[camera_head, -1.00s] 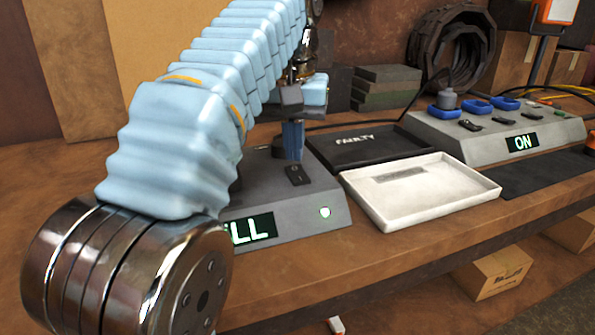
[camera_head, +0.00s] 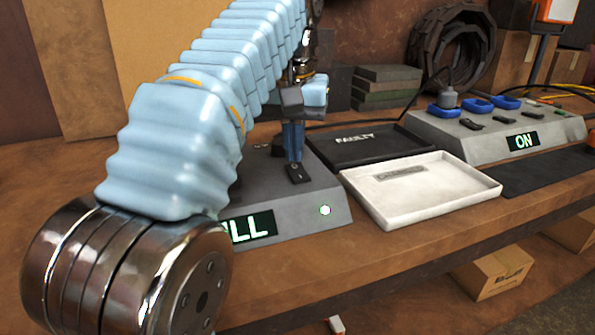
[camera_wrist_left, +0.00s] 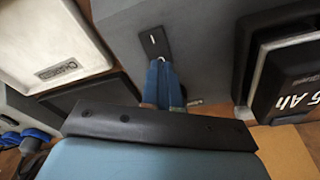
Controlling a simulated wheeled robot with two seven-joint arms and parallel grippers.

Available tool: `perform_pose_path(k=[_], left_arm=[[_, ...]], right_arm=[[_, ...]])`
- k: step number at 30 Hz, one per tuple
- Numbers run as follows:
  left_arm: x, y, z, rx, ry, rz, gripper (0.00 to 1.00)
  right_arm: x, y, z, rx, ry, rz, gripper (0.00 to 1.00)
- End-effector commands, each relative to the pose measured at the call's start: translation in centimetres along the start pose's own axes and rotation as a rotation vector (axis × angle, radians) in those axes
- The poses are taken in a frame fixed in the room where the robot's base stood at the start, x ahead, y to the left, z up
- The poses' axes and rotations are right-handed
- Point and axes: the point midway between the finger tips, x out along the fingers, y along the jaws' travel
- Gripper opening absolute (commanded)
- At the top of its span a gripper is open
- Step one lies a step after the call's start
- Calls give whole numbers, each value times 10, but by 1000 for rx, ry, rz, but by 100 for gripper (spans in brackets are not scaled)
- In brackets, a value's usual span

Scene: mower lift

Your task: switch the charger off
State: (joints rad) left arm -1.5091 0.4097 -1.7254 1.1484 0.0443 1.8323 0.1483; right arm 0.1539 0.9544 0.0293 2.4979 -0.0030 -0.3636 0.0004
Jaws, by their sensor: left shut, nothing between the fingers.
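The grey charger (camera_head: 310,205) stands on the bench in front of me, with a green lit light at its right and a display ending in "LL", partly hidden by my left arm. Its black rocker switch (camera_head: 299,173) is on the sloped top and also shows in the left wrist view (camera_wrist_left: 154,42). My left gripper (camera_head: 293,158) is shut and empty, its blue fingers pointing down at the switch. In the left wrist view the fingertips (camera_wrist_left: 160,65) are at the switch's near end; I cannot tell whether they touch it. My right gripper is not in view.
A white tray (camera_head: 430,205) and a black tray marked "FAULTY" (camera_head: 335,155) lie right of the charger. Farther right is a grey panel (camera_head: 480,150) showing "ON", with blue plugs. In the left wrist view, a dark battery (camera_wrist_left: 295,85) marked "5 Ah" sits beside the switch.

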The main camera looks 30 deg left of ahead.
Motion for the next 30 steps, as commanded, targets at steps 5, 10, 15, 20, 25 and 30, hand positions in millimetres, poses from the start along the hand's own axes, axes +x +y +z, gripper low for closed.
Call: perform_pose_path(k=[5, 10, 15, 20, 25, 30], left_arm=[[3, 0, 0, 0, 0, 0, 0], [6, 0, 1, 0, 0, 0, 0], [8, 0, 1, 0, 0, 0, 0], [10, 0, 2, 0, 0, 0, 0], [11, 0, 2, 0, -1, 0, 0], [-2, 0, 0, 0, -1, 0, 0]], right_arm=[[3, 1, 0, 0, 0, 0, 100], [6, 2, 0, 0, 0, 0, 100], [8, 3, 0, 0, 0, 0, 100], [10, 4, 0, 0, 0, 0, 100], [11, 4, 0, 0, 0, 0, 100], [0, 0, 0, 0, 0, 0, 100]])
